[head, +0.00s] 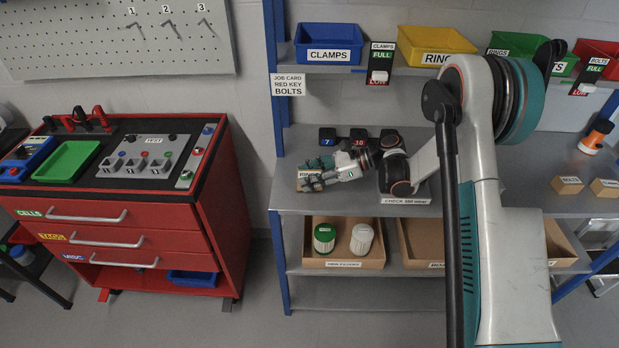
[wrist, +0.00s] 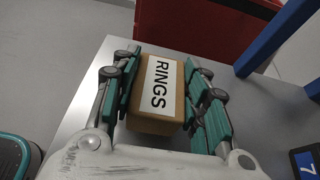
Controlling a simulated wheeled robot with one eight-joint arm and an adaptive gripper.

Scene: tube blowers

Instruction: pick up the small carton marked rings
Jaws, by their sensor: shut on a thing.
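The small carton marked RINGS is a brown box with a white label. It shows in the wrist view (wrist: 158,95) between the two green-padded fingers of my gripper (wrist: 165,92). My gripper is shut on the carton, with a pad along each side. In the head view, my gripper (head: 318,180) is at the left end of the grey shelf, and the carton (head: 308,172) is partly hidden by it. I cannot tell whether the carton touches the shelf or is just above it.
The grey shelf (head: 290,200) has a blue post (head: 278,130) at its left. Black numbered blocks (head: 327,137) sit behind my gripper. Two more small cartons (head: 567,185) lie at the right. A red cabinet (head: 215,205) stands left. Labelled bins, including yellow (head: 425,40), line the upper shelf.

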